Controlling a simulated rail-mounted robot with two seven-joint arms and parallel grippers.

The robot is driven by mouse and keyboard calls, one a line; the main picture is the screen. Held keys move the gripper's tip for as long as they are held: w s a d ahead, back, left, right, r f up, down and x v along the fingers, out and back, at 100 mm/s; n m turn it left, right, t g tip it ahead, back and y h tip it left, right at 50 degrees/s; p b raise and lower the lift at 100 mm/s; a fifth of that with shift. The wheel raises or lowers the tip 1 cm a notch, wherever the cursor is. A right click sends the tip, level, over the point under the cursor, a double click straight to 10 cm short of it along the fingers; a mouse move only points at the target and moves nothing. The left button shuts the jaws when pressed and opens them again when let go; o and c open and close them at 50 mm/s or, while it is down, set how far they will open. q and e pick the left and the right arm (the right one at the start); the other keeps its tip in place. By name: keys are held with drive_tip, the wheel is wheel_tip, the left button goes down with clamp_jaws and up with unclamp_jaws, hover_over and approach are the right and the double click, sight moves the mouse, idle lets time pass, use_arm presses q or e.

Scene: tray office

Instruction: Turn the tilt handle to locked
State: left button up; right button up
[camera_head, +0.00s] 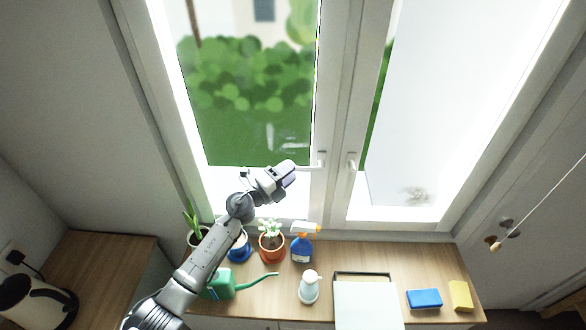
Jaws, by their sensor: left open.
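Two white window handles are mounted on the middle frame posts. The left handle (318,163) lies roughly level, with its lever reaching left toward my gripper. The right handle (351,163) points roughly downward. My left gripper (290,171) is open in front of the left window pane, close to the free end of the left handle. I cannot tell whether the fingers touch the lever or straddle it. The gripper covers part of the view behind it. My right gripper is out of view.
On the wooden counter below stand potted plants (271,248), a blue spray bottle (302,246), a green watering can (220,287) and a pale bottle (309,288). A tray (364,277), a blue sponge (424,299) and a yellow sponge (460,296) lie to the right.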

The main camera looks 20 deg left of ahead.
use_arm(q)
drive_tip(key=shift+x, duration=1.1)
drive_tip(key=shift+c, duration=0.3)
clamp_jaws()
